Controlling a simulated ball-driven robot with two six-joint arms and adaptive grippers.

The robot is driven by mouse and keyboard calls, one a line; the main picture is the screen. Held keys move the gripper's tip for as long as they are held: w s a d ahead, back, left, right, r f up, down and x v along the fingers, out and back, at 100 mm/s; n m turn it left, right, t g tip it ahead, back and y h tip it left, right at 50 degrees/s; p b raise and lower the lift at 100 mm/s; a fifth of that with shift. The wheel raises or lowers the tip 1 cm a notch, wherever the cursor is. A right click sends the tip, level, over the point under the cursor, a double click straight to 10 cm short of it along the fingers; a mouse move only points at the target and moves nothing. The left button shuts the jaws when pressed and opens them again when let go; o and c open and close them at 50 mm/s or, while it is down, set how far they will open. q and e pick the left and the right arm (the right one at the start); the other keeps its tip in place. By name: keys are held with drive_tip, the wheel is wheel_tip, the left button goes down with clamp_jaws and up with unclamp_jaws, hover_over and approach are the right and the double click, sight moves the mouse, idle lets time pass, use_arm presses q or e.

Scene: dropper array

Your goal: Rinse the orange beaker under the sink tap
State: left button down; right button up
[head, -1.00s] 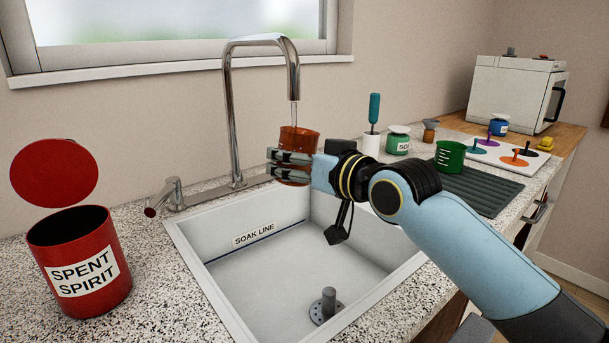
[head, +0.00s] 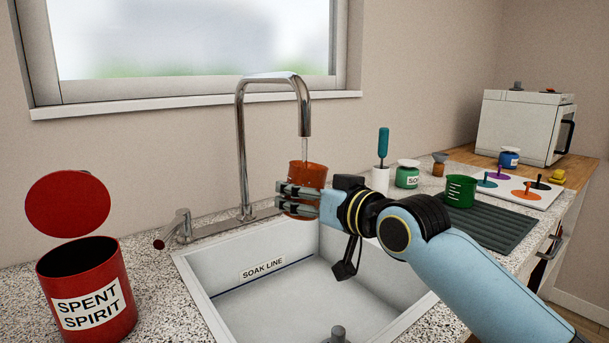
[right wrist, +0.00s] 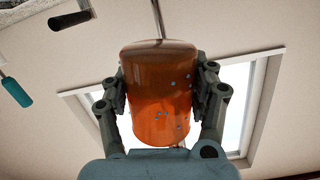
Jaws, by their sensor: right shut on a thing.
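The orange beaker (head: 308,176) is held under the spout of the sink tap (head: 303,118). A thin stream of water runs from the spout down into the beaker. My right gripper (head: 298,197) is shut on the beaker above the sink (head: 230,305). In the right wrist view the beaker (right wrist: 158,95) sits between the two fingers (right wrist: 160,90), with small blue drops on its side. The beaker looks roughly upright in the head view; its inside is hidden. My left gripper is not in view.
A red SPENT SPIRIT bin (head: 88,290) with a raised lid stands left of the sink. A brush in a white holder (head: 380,178) and a green-labelled jar (head: 407,176) stand behind my arm.

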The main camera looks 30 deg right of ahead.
idle(0.4)
drive_tip(key=s+p, duration=0.1)
drive_tip(key=s, duration=0.1)
drive_tip(key=s+p, duration=0.2)
drive_tip(key=s, duration=0.1)
drive_tip(key=s+d+p, duration=0.1)
drive_tip(key=s+p, duration=0.1)
drive_tip(key=shift+s+r, duration=0.15)
drive_tip(key=shift+s, duration=0.35)
